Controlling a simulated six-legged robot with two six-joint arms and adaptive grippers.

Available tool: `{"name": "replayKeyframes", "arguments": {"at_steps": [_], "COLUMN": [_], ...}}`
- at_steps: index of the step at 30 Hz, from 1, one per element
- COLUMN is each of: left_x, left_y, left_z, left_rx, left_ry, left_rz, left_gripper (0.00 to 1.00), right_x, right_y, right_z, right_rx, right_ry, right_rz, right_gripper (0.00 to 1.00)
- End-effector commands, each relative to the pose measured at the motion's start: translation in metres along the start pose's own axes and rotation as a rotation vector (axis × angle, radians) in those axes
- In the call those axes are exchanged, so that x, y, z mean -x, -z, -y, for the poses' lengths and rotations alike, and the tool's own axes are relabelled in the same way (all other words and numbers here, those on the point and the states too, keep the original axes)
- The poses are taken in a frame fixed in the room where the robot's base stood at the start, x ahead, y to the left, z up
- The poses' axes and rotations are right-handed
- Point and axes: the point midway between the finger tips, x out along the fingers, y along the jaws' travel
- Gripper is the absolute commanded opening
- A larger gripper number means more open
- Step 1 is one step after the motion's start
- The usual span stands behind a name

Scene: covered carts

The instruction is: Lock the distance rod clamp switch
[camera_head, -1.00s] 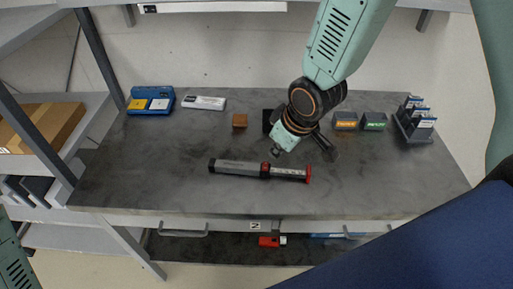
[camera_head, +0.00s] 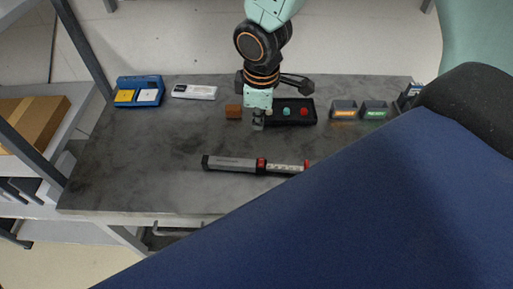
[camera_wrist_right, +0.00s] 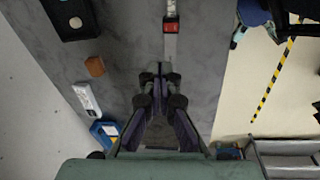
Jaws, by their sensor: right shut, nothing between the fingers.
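The distance rod (camera_head: 230,162) lies flat on the grey table, a dark grey and silver bar with a red clamp (camera_head: 262,163) near its middle. Whether the clamp switch is locked is too small to tell. My left gripper is not in view.
A black tray with coloured buttons (camera_head: 303,112) and a small brown block (camera_head: 233,112) are beside my right gripper. Two small bins (camera_head: 344,110) (camera_head: 375,111) stand right; a blue box (camera_head: 139,91) and white device (camera_head: 194,92) left. The table's left front is clear.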

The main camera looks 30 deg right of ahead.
Motion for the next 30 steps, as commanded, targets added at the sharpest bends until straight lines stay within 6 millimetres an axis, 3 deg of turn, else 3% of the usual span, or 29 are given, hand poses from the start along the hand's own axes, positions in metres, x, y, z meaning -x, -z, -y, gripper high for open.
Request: {"name": "replayKeyframes", "arguments": {"at_steps": [5, 19, 30], "left_x": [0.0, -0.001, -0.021], "left_y": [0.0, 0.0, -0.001], "left_z": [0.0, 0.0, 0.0], "left_rx": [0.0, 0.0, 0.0], "left_ry": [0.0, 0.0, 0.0], "left_rz": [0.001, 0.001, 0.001], "left_gripper": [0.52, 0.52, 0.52], "right_x": [0.001, -0.004, -0.068], "right_y": [-0.011, -0.01, -0.012], "right_z": [0.005, 0.004, 0.004], "right_rx": [0.038, 0.051, 0.053], "right_ry": [0.017, 0.019, 0.02], "right_rz": [0.04, 0.041, 0.042], "right_gripper": [0.0, 0.0, 0.0]}}
